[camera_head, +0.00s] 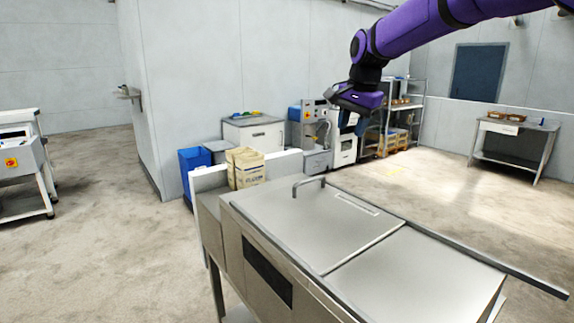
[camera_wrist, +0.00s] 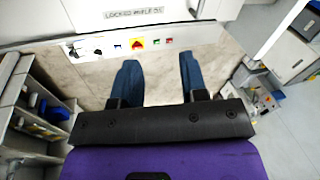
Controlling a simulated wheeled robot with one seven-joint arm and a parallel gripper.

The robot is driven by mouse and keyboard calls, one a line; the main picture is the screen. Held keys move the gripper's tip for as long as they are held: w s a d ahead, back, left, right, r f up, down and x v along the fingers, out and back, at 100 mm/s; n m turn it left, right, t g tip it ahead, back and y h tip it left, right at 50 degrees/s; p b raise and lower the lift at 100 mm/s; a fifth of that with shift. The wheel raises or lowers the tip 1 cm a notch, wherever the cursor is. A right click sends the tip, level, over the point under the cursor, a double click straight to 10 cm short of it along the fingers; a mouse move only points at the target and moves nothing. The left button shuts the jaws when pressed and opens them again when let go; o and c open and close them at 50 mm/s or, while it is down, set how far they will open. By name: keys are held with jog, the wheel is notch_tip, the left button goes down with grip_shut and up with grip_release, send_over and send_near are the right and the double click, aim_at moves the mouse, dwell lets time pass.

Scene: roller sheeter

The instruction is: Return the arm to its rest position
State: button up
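My purple arm (camera_head: 425,28) reaches in from the upper right of the head view, raised above the steel machine. My gripper (camera_head: 347,120) hangs below its wrist, clear of the machine's top. In the wrist view, the two blue fingers of my gripper (camera_wrist: 158,70) stand well apart. Nothing is between them. The steel machine (camera_head: 310,225) fills the lower middle of the head view, with a flat closed lid and a bar handle (camera_head: 308,184).
A paper sack (camera_head: 246,168) stands behind the machine's left end. A blue bin (camera_head: 193,165), a white cabinet (camera_head: 253,135) and shelving (camera_head: 405,105) line the back. A side table (camera_head: 515,130) stands at right. Open floor (camera_head: 95,240) lies at left.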

jog(key=s+d+r+n, duration=0.1)
jog(key=s+d, duration=0.2)
jog(key=s, duration=0.4)
jog(key=s+d+r+n+t, duration=0.1)
jog(key=s+d+n, duration=0.15)
jog(key=s, duration=0.45)
jog(key=s+d+r+n, duration=0.1)
jog(key=s+d, duration=0.3)
jog(key=s, duration=0.3)
jog(key=s+d+f+n, duration=0.2)
jog(key=s+f, duration=0.2)
jog(key=s, duration=0.5)
jog(key=s+d+f+n+t+h, duration=0.1)
jog(key=s+d+f+n, duration=0.1)
jog(key=s, duration=0.7)
jog(key=shift+s+d+f, duration=0.15)
jog(key=shift+s+f, duration=0.2)
jog(key=shift+f, duration=0.55)
jog(key=shift+s, duration=0.1)
